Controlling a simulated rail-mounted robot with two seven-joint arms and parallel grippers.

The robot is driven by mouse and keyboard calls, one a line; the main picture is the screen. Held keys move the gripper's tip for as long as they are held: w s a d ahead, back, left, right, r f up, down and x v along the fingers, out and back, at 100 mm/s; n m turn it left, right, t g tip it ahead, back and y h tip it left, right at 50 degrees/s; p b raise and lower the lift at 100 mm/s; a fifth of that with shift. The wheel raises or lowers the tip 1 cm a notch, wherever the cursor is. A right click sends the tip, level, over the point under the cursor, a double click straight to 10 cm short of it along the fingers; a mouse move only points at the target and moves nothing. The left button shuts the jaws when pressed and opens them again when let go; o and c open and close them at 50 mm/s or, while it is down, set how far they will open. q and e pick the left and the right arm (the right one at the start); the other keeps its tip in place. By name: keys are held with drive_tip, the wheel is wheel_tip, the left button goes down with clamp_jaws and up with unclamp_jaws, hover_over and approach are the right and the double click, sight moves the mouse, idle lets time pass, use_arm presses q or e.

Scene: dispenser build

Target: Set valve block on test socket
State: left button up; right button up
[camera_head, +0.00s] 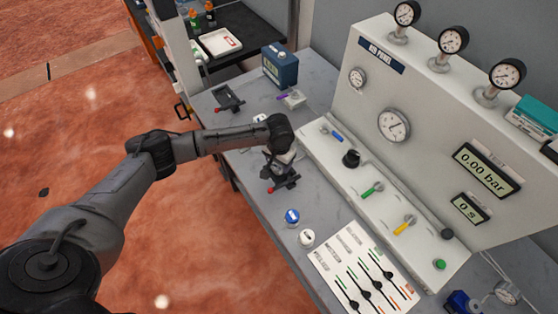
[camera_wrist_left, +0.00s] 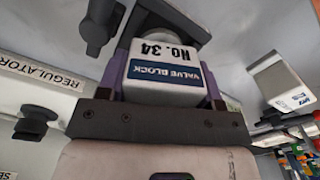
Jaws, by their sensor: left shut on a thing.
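The valve block (camera_wrist_left: 163,75) is white with a blue label and "No. 34", which reads upside down in the left wrist view. My left gripper (camera_wrist_left: 160,88) is shut on it, with purple-edged fingers on both sides. In the head view the left gripper (camera_head: 281,157) is over the bench, in front of the panel, and mostly hides the block. A dark fixture with a red-tipped handle (camera_head: 284,184) lies just below it; I cannot tell whether it is the test socket or whether the block touches it. A dark part (camera_wrist_left: 170,18) shows beyond the block. My right gripper is out of view.
The panel (camera_head: 375,75) with gauges, knobs and displays stands to the right. A similar red-handled fixture (camera_head: 229,99) and a blue box (camera_head: 280,66) stand farther back. A blue cap (camera_head: 292,216), a white cap (camera_head: 307,237) and a printed sheet (camera_head: 345,262) lie nearer.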

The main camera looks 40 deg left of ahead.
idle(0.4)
use_arm(q)
drive_tip(key=shift+f, duration=0.55)
drive_tip(key=o, duration=1)
wheel_tip(320, 180, up, 3)
drive_tip(key=p, duration=0.3)
wheel_tip(320, 180, up, 7)
drive_tip(key=p, duration=0.8)
drive_tip(key=shift+r+p, duration=0.5)
drive_tip(key=shift+p, duration=0.45)
